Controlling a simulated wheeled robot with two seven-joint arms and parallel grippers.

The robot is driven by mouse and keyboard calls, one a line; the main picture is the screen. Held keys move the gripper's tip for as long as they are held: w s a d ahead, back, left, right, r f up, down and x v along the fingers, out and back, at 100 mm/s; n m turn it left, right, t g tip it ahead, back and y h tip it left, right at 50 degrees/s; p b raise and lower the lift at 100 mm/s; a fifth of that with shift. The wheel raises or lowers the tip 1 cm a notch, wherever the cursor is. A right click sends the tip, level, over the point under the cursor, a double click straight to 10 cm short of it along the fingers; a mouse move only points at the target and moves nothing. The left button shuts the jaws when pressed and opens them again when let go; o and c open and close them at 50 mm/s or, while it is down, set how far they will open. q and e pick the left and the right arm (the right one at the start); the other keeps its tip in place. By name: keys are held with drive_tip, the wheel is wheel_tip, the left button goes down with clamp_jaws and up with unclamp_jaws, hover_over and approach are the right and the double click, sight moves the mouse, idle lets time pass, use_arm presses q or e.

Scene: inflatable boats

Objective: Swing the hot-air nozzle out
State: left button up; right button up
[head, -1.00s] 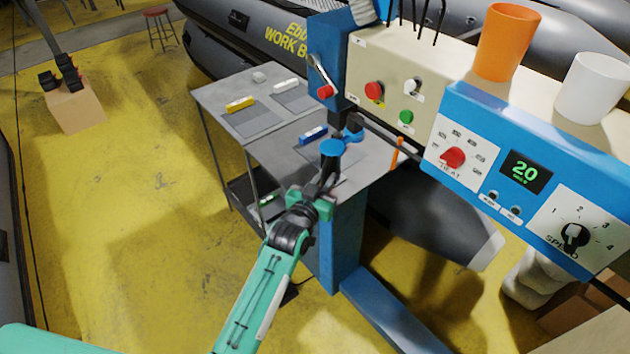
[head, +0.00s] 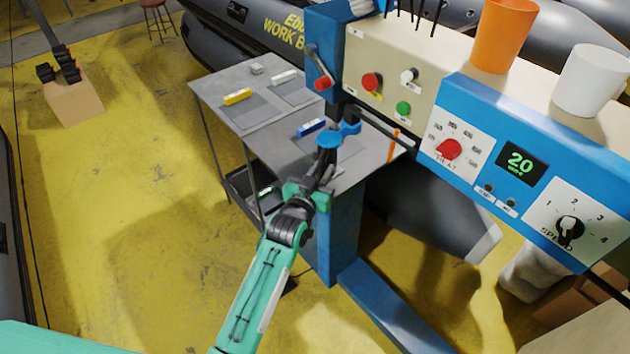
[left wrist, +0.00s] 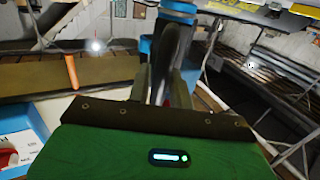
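The welding machine has a cream and blue control housing (head: 480,115) and a blue column (head: 341,235). A blue round part (head: 330,140) sits over the grey table beside the column, with another blue piece (head: 348,128) behind it. I cannot tell for sure which part is the hot-air nozzle. My left gripper (head: 325,172) is just below the round part. In the left wrist view its fingers (left wrist: 165,86) lie either side of a dark upright part (left wrist: 171,52) with blue at its top. Whether they press on it is unclear. My right gripper is out of view.
A lever with a red knob (head: 322,83) is on the column above the work area. The grey table (head: 215,88) carries small yellow, white and blue items. Orange (head: 503,35) and white (head: 592,80) cups stand on the housing.

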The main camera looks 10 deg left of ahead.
use_arm(q)
drive_tip(key=shift+s+a+f, duration=0.1)
drive_tip(key=shift+s+f, duration=0.05)
drive_tip(key=shift+s, duration=0.25)
drive_tip(key=b+v, duration=0.4)
drive_tip(key=v, duration=0.8)
drive_tip(key=shift+s+r, duration=0.2)
drive_tip(key=shift+s, duration=0.2)
